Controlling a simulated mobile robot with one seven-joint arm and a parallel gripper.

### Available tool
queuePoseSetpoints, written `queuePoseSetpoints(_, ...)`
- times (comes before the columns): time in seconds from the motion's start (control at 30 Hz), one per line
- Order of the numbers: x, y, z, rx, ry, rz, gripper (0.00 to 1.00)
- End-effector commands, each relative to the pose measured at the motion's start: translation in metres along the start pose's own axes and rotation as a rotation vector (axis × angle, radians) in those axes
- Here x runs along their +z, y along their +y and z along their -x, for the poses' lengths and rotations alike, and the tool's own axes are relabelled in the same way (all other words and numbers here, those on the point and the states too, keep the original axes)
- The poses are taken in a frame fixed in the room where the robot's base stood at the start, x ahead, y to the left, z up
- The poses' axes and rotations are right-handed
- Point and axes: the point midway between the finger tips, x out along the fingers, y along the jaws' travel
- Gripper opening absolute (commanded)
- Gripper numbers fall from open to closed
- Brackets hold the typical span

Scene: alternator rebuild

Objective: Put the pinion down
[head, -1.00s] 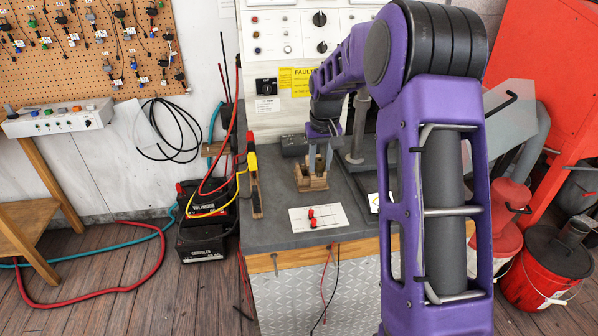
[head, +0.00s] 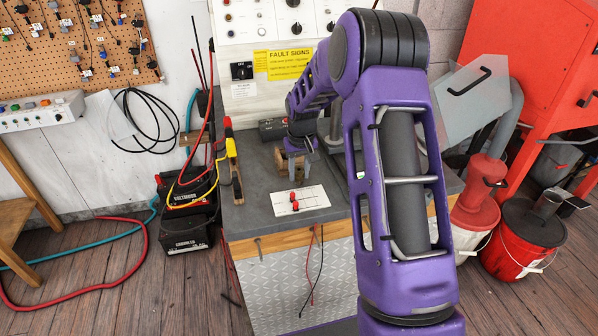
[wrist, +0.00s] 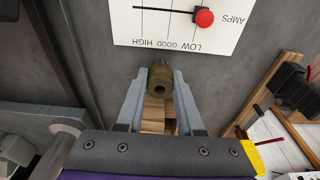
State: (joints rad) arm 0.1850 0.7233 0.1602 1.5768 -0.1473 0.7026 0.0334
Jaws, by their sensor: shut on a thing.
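The pinion (wrist: 160,78) is a small brass-brown cylinder with a hole in its end, seen in the wrist view. My gripper (wrist: 158,82) has its two grey fingers on either side of it and is shut on it. A light wooden block (wrist: 153,118) shows behind the pinion, between the fingers. I cannot tell whether the pinion touches the block. In the head view my gripper (head: 303,147) is above the grey bench (head: 250,205), close to the wooden block (head: 290,166). The pinion cannot be made out there.
A wooden-handled tool (head: 236,180) lies at the bench's left edge. A dark box (head: 272,130) stands behind. Bare bench top lies left of the block.

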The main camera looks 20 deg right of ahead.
Motion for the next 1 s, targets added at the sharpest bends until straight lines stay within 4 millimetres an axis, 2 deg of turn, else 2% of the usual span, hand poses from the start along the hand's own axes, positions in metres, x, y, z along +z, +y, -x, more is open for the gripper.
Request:
queuePoseSetpoints(0.17, 0.001, 0.000, -0.004, 0.000, 0.000, 0.001, 0.00)
queuePoseSetpoints(0.2, 0.000, 0.000, -0.003, 0.000, 0.000, 0.000, 0.43)
queuePoseSetpoints(0.33, 0.001, 0.000, -0.003, 0.000, 0.000, 0.000, 0.66)
queuePoseSetpoints(0.6, 0.000, 0.000, -0.002, 0.000, 0.000, 0.000, 0.66)
queuePoseSetpoints(0.73, -0.001, 0.000, 0.005, 0.000, 0.002, 0.000, 0.66)
queuePoseSetpoints(0.87, -0.001, 0.000, 0.027, 0.001, 0.004, 0.000, 0.66)
queuePoseSetpoints(1.0, -0.001, 0.001, 0.059, 0.001, 0.005, 0.000, 0.66)
